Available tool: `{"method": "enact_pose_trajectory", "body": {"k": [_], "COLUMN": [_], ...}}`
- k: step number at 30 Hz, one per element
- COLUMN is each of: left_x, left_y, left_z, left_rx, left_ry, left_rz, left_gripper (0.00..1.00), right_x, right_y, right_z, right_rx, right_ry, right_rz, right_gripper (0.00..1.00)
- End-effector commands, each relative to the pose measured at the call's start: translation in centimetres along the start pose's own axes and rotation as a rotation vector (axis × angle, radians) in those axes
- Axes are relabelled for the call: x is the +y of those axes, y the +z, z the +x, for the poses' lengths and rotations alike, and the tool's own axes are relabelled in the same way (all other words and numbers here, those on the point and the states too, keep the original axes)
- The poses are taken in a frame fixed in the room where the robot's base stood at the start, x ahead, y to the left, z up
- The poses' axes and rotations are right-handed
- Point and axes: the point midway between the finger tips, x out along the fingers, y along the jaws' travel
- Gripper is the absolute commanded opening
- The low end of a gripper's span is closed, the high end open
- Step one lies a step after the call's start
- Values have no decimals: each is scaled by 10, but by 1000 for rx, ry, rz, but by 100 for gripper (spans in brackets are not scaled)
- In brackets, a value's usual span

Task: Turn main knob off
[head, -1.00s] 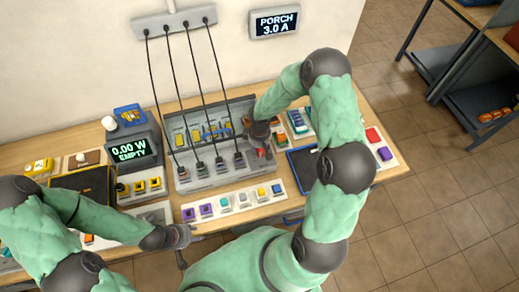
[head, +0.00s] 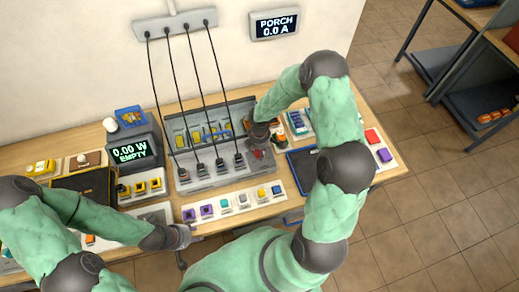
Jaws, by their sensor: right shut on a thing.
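The red main knob (head: 257,154) is at the right end of the grey battery tray (head: 208,182), partly hidden by my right gripper. My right gripper (head: 259,144) reaches down over the knob and is shut on it. The wall display (head: 274,24) reads "PORCH 0.0 A". My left gripper (head: 182,237) is low over the front edge of the bench, away from the knob; its fingers are too small to tell open from shut.
Several black cables hang from a wall strip (head: 174,25) down to the tray, left of my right gripper. A meter (head: 131,152) reads "0.00 W EMPTY". A row of coloured blocks (head: 234,202) lies in front of the tray.

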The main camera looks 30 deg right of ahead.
Motion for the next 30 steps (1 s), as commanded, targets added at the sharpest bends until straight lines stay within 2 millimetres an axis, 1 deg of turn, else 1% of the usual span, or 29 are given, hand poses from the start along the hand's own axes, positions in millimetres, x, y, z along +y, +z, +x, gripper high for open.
{"method": "enact_pose_trajectory", "body": {"k": [9, 23, 24, 25, 26, 30], "left_x": [1, 1, 1, 1, 1, 1], "left_y": [0, 0, 0, 0, 0, 0], "left_z": [-2, -2, -2, -2, -2, -2], "left_rx": [0, 0, 0, 0, 0, 0], "left_ry": [0, 0, 0, 0, 0, 0], "left_rz": [0, 0, 0, 0, 0, 0], "left_gripper": [40, 40, 40, 40, 40, 40], "right_x": [-2, -2, -2, -2, -2, -1], "right_y": [0, 0, 0, 0, 0, 0], "right_z": [2, 2, 2, 2, 2, 1], "right_rx": [0, 0, 0, 0, 0, 0], "right_ry": [-5, -5, -5, -5, -4, -3], "right_rz": [-90, -101, -101, -101, -100, -100], "right_gripper": [13, 13, 54, 62, 69, 69]}}
